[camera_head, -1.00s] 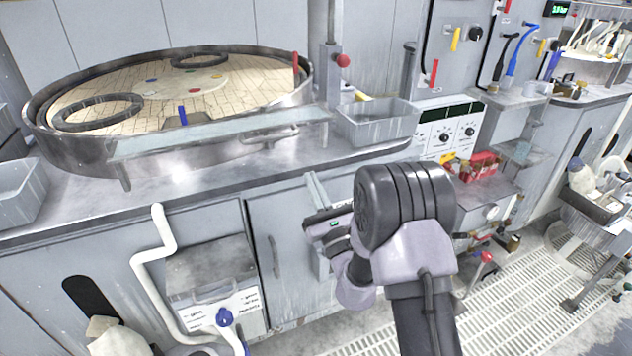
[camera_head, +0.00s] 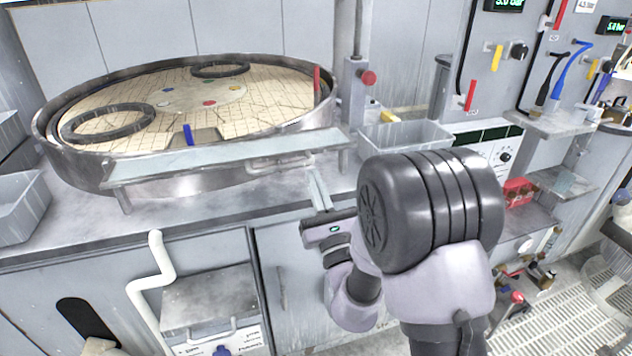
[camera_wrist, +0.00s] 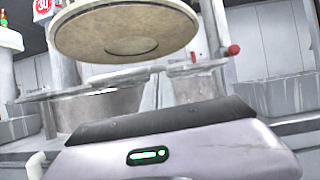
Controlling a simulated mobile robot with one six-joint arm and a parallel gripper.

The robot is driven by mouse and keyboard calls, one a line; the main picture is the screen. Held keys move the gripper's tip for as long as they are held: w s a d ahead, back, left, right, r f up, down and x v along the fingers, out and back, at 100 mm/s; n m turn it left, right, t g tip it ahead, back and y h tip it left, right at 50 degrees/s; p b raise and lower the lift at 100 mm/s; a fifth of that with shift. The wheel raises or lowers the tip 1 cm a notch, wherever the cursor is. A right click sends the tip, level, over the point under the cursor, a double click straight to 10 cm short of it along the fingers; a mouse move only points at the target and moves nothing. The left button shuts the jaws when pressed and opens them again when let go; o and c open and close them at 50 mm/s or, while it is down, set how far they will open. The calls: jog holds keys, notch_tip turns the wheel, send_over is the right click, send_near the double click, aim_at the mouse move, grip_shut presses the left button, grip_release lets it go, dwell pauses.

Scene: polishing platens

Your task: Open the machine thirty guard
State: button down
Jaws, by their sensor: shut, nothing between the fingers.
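The guard (camera_head: 230,158) is a long, pale, flat panel standing low across the front of the round polishing platen (camera_head: 235,92). A thin handle (camera_head: 285,162) shows on its front, toward the right end. My gripper (camera_head: 318,174) is shut and empty, just in front of and below the guard's right end; whether it touches the guard cannot be told. In the wrist view, the closed fingers (camera_wrist: 157,82) point up toward the machine. A red sign reading 30 (camera_wrist: 43,6) shows at upper left there.
A round disc (camera_wrist: 125,28) hangs above in the wrist view. A red knob on a post (camera_head: 368,77) and a grey bin (camera_head: 405,137) stand right of the platen. Another bin (camera_head: 20,205) is at left. A white pipe (camera_head: 150,290) runs down the cabinet front.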

notch_tip(320, 180, up, 4)
jog(key=p, duration=0.7)
jog(key=shift+s+f+g, duration=0.1)
jog(key=shift+f+g, duration=0.15)
jog(key=shift+g, duration=0.15)
